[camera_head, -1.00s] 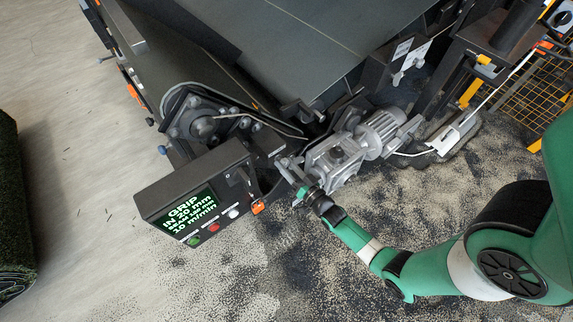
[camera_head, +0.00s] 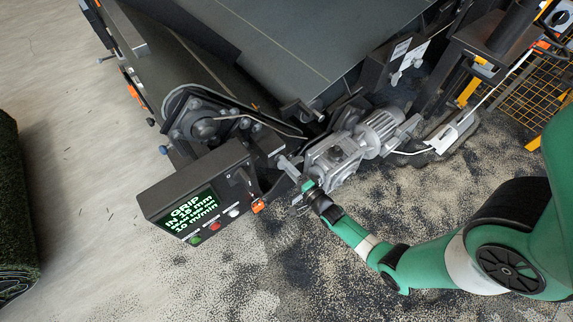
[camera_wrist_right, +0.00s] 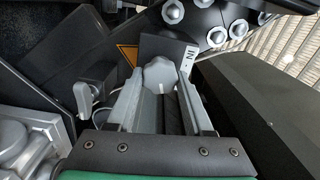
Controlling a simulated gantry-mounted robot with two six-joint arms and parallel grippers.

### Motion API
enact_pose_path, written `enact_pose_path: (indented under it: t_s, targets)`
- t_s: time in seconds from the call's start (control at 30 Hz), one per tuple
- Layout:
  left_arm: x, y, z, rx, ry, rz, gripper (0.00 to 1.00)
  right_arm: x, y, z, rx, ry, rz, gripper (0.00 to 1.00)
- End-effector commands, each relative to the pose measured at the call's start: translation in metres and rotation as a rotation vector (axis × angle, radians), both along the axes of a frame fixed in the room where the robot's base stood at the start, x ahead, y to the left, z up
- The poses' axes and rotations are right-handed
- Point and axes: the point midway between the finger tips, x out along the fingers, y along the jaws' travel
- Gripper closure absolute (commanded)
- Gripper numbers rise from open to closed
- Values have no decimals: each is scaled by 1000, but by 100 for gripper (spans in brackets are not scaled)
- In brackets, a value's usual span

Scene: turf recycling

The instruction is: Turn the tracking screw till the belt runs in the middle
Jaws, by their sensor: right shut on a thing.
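The tracking screw's grey lobed knob (camera_wrist_right: 160,75), with a white mark, sits between my right gripper's fingers (camera_wrist_right: 163,103) in the right wrist view. The right gripper (camera_head: 291,180) is shut on it. In the head view the gripper is beside the gear motor and the knob is hard to make out. A plate behind the knob reads "IN". The dark green belt (camera_head: 300,48) runs across the top of the head view. The control box screen (camera_head: 191,213) reads "GRIP", "IN", about 18 mm, and 10 m/min. My left gripper is out of view.
The gear motor (camera_head: 333,160) is close to my right gripper. The roller end bearing (camera_head: 204,128) is left of it. A grey T-handle (camera_wrist_right: 82,98) is left of the knob in the wrist view. A turf roll (camera_head: 14,210) lies at far left. Granules cover the floor.

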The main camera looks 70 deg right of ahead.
Motion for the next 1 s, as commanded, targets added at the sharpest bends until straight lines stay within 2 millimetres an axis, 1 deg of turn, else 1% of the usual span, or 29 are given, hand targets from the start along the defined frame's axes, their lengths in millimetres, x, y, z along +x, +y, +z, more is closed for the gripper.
enact_pose_path:
  t_s: [0.6, 0.8, 1.0]
  targets:
    - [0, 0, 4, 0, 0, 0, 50, 0, 0, -1, 491, -294, 0, 100]
    - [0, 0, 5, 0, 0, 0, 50, 0, 0, -2, 609, -365, 0, 100]
    - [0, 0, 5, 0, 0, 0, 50, 0, 1, -2, 686, -410, -1, 100]
